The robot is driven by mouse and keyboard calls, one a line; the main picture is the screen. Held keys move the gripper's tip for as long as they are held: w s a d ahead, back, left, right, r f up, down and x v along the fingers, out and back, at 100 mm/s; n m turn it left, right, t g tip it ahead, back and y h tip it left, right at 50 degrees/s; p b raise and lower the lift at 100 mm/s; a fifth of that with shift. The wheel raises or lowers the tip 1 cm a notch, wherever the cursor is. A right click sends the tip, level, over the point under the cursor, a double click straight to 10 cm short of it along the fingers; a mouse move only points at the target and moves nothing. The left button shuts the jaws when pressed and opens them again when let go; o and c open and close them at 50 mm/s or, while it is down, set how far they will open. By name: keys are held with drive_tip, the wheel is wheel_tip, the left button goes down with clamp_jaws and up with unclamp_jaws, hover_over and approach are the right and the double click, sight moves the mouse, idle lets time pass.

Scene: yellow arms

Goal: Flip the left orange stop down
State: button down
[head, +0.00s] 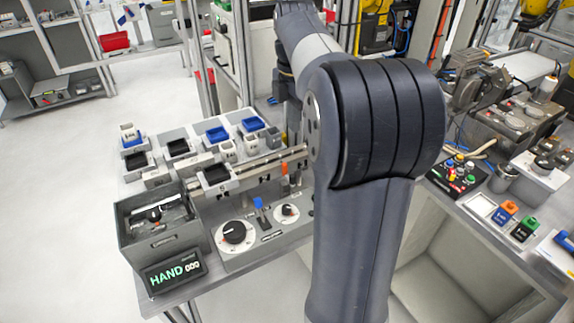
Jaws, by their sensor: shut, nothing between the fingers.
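One small orange stop (285,184) shows at the front side of the rail (262,164), just left of my arm's upright link. It looks upright, but it is too small to be sure. Any other orange stop is hidden behind my arm. My gripper (294,128) hangs downward at the end of my arm, above and behind the rail, in the upper middle of the head view. It is shut and empty, partly covered by my elbow, and stands apart from the orange stop.
A control panel with a black dial (234,232) and blue-tipped lever (258,203) lies in front of the rail. A grey bin (160,241) and HAND display (173,273) stand left. A black carrier (215,175) sits on the rail. Several small trays fill the table behind.

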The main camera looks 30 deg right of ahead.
sight(293, 176)
drive_tip(key=shift+f, duration=0.1)
wheel_tip(293, 176, down, 14)
drive_tip(key=shift+r, duration=0.1)
idle(0.5)
drive_tip(key=shift+s+f+b, duration=0.1)
drive_tip(key=shift+f+b, duration=0.5)
drive_tip(key=shift+f, duration=0.95)
drive_tip(key=shift+s, duration=0.1)
